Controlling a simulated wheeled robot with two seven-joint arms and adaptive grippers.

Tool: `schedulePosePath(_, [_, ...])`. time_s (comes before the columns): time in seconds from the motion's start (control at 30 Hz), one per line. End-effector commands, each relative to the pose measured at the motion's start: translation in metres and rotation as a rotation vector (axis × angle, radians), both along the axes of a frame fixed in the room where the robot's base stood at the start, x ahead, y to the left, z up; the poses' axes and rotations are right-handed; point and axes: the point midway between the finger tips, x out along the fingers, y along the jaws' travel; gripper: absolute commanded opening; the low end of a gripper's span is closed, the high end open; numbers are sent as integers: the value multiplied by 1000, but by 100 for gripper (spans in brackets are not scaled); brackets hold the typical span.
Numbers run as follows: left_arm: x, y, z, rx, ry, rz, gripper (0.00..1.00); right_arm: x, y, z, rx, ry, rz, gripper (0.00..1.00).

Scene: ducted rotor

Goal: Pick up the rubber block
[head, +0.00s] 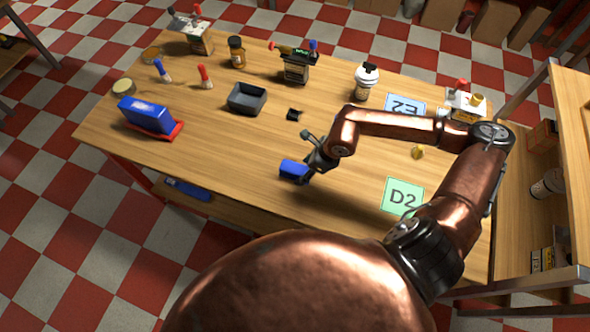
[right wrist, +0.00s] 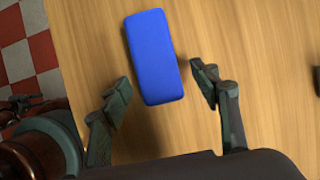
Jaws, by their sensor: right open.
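A plain blue block with rounded edges, which I take as the rubber block (head: 293,168), lies on the wooden table near its front edge. In the right wrist view the block (right wrist: 155,57) is slightly tilted, and its near end shows between my fingertips. My right gripper (head: 306,170) is open and empty, at the right side of the block in the head view. In the right wrist view its fingertips (right wrist: 165,83) stand on either side of the block with gaps; their height above it is hard to tell. My left gripper is not in view.
A blue box (head: 148,114) on a red stand is to the left. A dark tray (head: 246,98), a small black piece (head: 294,115) and a white bottle (head: 366,82) are farther back. A green D2 card (head: 403,197) lies to the right. The table around the block is clear.

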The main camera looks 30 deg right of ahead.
Motion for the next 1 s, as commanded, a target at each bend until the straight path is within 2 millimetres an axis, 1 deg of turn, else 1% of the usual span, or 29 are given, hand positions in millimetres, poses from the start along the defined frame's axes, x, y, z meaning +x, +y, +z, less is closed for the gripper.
schedulePosePath(0.03, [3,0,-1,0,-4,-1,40,2,3,-7,3,1,-1,56])
schedulePosePath(0.17, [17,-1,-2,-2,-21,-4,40,6,6,-17,2,0,1,56])
schedulePosePath(0.3, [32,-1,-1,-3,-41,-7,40,7,6,-18,1,-1,2,56])
schedulePosePath(0.4, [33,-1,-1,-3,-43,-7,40,7,6,-18,0,-1,3,56])
schedulePosePath(0.43, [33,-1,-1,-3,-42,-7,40,7,7,-18,0,-1,3,55])
schedulePosePath(0.73, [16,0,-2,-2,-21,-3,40,7,7,-18,0,-1,4,34])
schedulePosePath(1.0, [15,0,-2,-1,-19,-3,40,7,7,-18,0,-1,4,16])
